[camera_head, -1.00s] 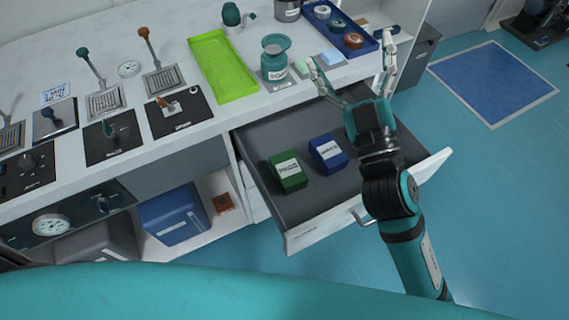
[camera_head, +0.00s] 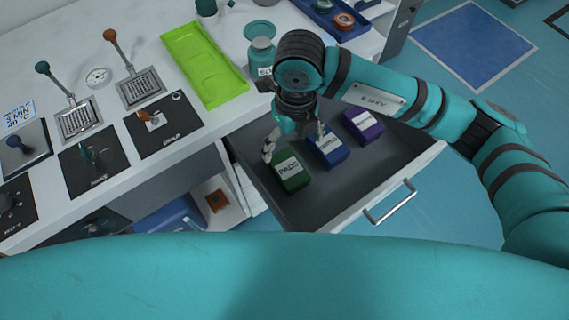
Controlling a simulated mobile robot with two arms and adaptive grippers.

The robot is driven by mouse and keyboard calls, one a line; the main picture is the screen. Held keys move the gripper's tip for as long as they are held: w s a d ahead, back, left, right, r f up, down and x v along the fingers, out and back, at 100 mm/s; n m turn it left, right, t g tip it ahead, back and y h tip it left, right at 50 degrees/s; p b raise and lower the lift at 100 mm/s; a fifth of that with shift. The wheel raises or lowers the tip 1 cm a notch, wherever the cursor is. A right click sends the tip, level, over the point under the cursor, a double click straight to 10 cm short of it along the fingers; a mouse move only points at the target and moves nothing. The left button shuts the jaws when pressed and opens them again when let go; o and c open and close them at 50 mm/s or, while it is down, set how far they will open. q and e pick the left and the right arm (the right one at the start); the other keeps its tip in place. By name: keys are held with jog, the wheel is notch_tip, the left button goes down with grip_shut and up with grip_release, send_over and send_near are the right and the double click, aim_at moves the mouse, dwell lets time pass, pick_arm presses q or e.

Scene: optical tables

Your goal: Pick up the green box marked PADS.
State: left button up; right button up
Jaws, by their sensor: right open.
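The green box marked PADS (camera_head: 291,177) lies in the open drawer at its left side, its white label facing up. My right gripper (camera_head: 294,146) is open and points down over the drawer. One finger is by the upper left edge of the green box. The other is near the blue box (camera_head: 328,153). The gripper looks empty; I cannot tell its exact height above the green box or whether a finger touches it. My left gripper is not in view.
A purple box (camera_head: 363,126) lies to the right of the blue one. The grey drawer has a white front with a handle (camera_head: 390,202). The counter above holds a lime tray (camera_head: 203,66), a teal jar (camera_head: 261,52) and lever panels. The drawer floor near its front is bare.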

aim_at(292, 172)
jog(key=f, duration=0.4)
jog(key=f+p, duration=0.1)
jog(key=f, duration=0.7)
jog(key=shift+w+d, duration=0.1)
jog(key=shift+d, duration=0.2)
jog(key=shift+w+a+f+p, duration=0.1)
jog(key=shift+f+p, duration=0.2)
jog(key=shift+f, duration=1.05)
jog(key=shift+w+f+p, duration=0.1)
jog(key=shift+f+p, duration=0.15)
jog(key=shift+f, duration=1.05)
jog(key=c, duration=1.3)
